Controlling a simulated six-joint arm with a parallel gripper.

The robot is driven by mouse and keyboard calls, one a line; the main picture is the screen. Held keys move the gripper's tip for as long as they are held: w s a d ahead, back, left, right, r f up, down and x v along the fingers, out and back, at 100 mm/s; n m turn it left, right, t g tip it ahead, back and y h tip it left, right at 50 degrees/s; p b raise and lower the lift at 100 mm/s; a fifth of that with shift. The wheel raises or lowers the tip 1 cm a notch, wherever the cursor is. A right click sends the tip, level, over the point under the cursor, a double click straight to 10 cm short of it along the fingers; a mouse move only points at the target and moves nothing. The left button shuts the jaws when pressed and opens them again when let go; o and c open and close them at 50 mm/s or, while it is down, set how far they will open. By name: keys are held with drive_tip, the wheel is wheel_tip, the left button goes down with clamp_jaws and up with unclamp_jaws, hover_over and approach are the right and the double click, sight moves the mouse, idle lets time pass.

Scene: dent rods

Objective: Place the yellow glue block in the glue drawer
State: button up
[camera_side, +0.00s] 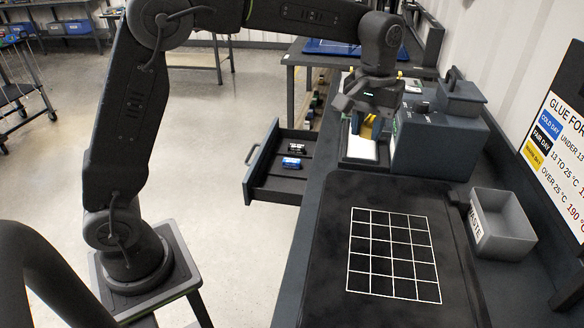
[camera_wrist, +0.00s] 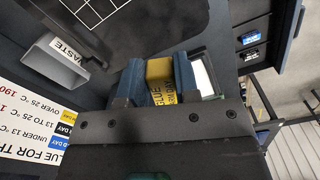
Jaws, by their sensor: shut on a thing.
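My gripper (camera_side: 364,126) is shut on the yellow glue block (camera_wrist: 158,70), whose printed label faces the wrist camera. The block sits between the two blue fingers in the wrist view, and a small part of it shows in the side view (camera_side: 367,131). The gripper is above a white surface (camera_side: 362,149) beside the dark grey machine. Whether the block touches anything below is hidden. The glue drawer (camera_side: 272,194) is pulled open to the left of the gripper. A black block (camera_side: 297,149) and a blue block (camera_side: 291,163) lie in it, with bare floor around them.
The dark grey machine (camera_side: 435,150) stands close to the right of the gripper. A grey waste bin (camera_side: 503,224) is at the right of the bench. A black mat with a white grid (camera_side: 394,254) lies in front. A glue chart (camera_side: 561,135) stands at the right.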

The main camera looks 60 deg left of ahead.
drive_tip(key=a+m, duration=0.6)
drive_tip(key=a, duration=0.8)
drive_tip(key=m, duration=0.8)
hover_over(276, 188)
wheel_tip(276, 188, down, 33)
drive_tip(key=shift+d+r, duration=0.1)
drive_tip(key=shift+r, duration=0.05)
drive_tip(key=o, duration=0.9)
